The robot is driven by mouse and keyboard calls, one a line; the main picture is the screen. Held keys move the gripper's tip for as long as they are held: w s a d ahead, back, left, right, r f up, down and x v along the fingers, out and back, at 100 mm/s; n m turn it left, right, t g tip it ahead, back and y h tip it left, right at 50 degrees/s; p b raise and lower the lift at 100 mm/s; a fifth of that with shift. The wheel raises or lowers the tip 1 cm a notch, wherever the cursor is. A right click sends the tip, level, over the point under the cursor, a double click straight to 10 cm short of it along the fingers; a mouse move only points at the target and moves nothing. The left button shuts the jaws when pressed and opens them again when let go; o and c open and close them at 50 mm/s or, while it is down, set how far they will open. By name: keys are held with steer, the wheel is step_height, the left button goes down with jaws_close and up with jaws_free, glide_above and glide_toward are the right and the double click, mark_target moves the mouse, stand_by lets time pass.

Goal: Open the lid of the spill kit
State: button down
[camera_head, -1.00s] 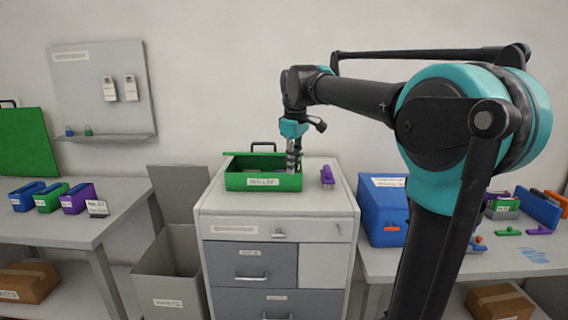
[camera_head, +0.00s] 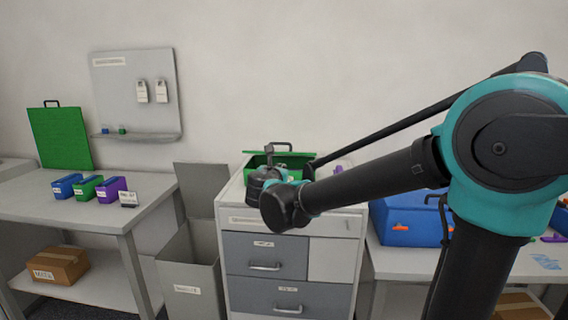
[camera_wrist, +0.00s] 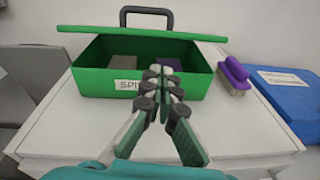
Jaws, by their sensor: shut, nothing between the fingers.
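The spill kit is a green box (camera_wrist: 100,84) with a white label, standing on a drawer cabinet. In the wrist view its green lid (camera_wrist: 190,35), with a dark handle (camera_wrist: 147,16) on top, is raised at the back. Grey and purple contents show in the gap below it. My gripper (camera_wrist: 162,70) is shut and empty, its tips in front of the box and overlapping its front wall in view; I cannot tell if they touch. In the head view the lid's handle (camera_head: 278,147) shows, while my arm hides much of the box and the gripper.
A purple brush (camera_wrist: 235,74) lies right of the box. A blue case (camera_head: 395,222) stands on the right table. An open grey bin (camera_head: 190,270) stands left of the cabinet. The cabinet top (camera_wrist: 50,125) in front of the box is bare.

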steer(key=w+a+n+t+y, duration=0.1)
steer(key=w+n, duration=0.1)
steer(key=w, duration=0.6)
steer(key=shift+w+a+f, duration=0.15)
steer(key=shift+w, duration=0.1)
stand_by(0.4)
steer(key=w+r+g, duration=0.1)
steer(key=r+g, duration=0.1)
steer(key=r, duration=0.1)
steer(key=w+r+g, duration=0.2)
steer(key=r, duration=0.1)
steer(key=w+r+g, duration=0.2)
steer(key=r, duration=0.1)
steer(key=shift+r, duration=0.35)
steer(key=w+r, duration=0.5)
steer(key=w, duration=0.3)
steer(key=shift+w+d, duration=0.2)
steer(key=shift+d, duration=0.05)
